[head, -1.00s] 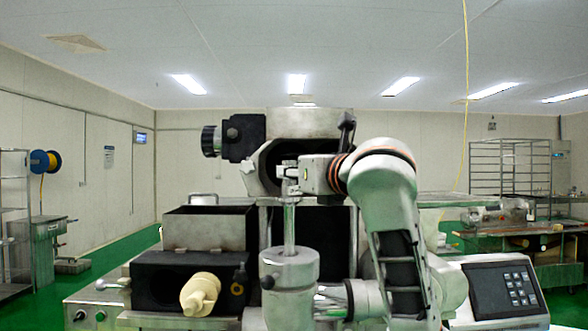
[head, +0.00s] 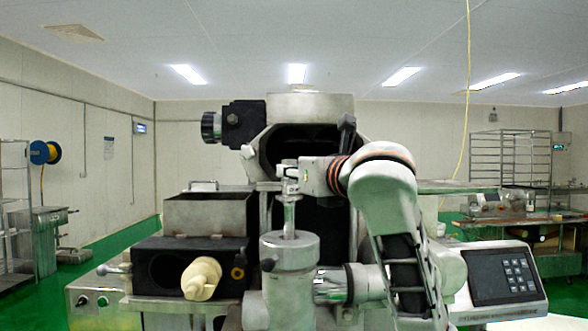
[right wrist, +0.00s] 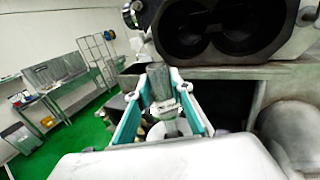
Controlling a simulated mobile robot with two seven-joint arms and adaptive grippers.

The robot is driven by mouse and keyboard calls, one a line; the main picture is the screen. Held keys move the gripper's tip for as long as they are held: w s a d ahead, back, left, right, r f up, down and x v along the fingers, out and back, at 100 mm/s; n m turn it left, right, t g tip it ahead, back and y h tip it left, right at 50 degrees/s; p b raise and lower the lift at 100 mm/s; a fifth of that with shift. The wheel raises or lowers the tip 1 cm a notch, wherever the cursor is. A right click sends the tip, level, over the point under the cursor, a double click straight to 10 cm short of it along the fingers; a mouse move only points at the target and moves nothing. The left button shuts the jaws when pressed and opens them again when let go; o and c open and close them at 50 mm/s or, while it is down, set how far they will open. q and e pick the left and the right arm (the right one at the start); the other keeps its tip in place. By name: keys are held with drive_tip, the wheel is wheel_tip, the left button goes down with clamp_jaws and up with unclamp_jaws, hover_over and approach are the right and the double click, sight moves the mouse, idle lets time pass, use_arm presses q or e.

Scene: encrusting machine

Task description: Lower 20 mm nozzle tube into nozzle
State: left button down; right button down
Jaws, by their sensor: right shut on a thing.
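The nozzle tube (head: 289,218) is a thin upright metal tube in the head view. Its lower end is inside the top opening of the nozzle (head: 289,250), a grey metal cylinder at the front of the machine, and is hidden there. My right gripper (head: 290,177) is shut on the tube's upper end, above the nozzle. In the right wrist view, the teal-padded fingers of the gripper (right wrist: 158,88) stand on either side of the grey tube top (right wrist: 158,84). My left gripper is not in view.
The machine's open dark housing (head: 300,147) is behind the gripper. A metal hopper box (head: 210,214) and a cream-coloured cone part (head: 201,279) are at the left. A keypad panel (head: 503,275) is at the right.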

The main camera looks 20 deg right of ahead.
sight(293, 204)
drive_tip(key=shift+f+b, duration=0.3)
drive_tip(key=shift+f, duration=0.85)
drive_tip(key=shift+f+b, duration=0.65)
drive_tip(key=shift+f, duration=2.15)
drive_tip(key=c, duration=1.7)
unclamp_jaws()
drive_tip(key=shift+o, duration=1)
drive_tip(key=shift+f, duration=0.1)
